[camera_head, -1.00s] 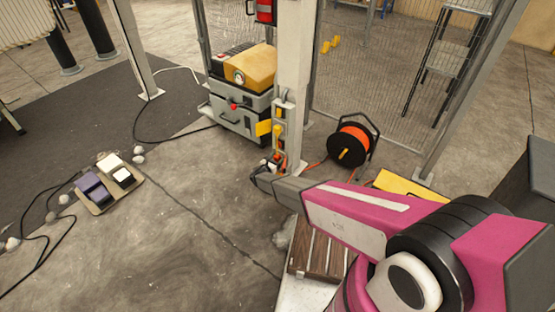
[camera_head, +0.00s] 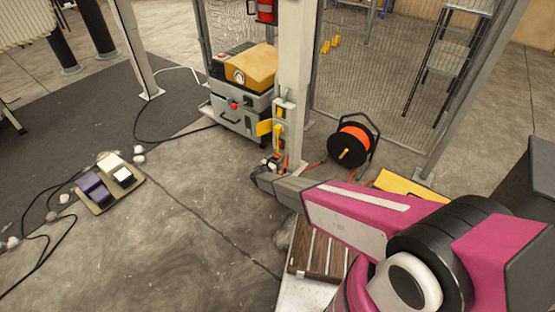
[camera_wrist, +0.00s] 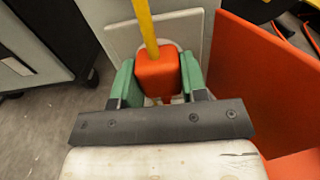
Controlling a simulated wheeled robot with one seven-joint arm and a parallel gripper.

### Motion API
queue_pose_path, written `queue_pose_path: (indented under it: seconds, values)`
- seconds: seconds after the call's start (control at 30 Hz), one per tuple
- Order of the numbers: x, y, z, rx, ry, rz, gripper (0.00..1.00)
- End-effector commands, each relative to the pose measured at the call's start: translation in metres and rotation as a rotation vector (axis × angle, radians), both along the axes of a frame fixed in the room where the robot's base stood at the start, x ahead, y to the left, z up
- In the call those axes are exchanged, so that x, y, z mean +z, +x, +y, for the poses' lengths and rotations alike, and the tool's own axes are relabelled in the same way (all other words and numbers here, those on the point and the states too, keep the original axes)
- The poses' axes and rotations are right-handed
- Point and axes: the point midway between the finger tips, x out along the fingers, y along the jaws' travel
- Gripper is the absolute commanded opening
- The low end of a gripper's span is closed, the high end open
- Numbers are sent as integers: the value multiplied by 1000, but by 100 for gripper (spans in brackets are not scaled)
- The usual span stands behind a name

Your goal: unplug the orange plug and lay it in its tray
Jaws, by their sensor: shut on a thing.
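The orange plug (camera_wrist: 158,72) is a blocky piece with a yellow cord rising from its top, in the middle of the wrist view. My gripper (camera_wrist: 158,82) is shut on it, with one green finger pad against each side. A pale grey plate with a rounded edge (camera_wrist: 188,38) stands behind the plug. Small pale parts show under the plug, but I cannot tell whether it is still in a socket. In the head view my arm reaches to the foot of the white post (camera_head: 294,80), and its own wrist mostly hides the plug. I cannot make out the tray for certain.
An orange-red panel (camera_wrist: 262,85) stands close on the right in the wrist view. A grey machine with a tan top (camera_head: 250,68) is behind the post. An orange cable reel (camera_head: 350,145) stands to the right. Pedals (camera_head: 105,180) lie on the floor at left.

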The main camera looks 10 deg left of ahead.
Motion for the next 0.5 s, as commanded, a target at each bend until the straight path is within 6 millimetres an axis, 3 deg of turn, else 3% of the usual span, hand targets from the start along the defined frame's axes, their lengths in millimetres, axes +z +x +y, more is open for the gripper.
queue_pose_path:
  seconds: [0.5]
  values:
    - [0,-13,6,0,0,0,2]
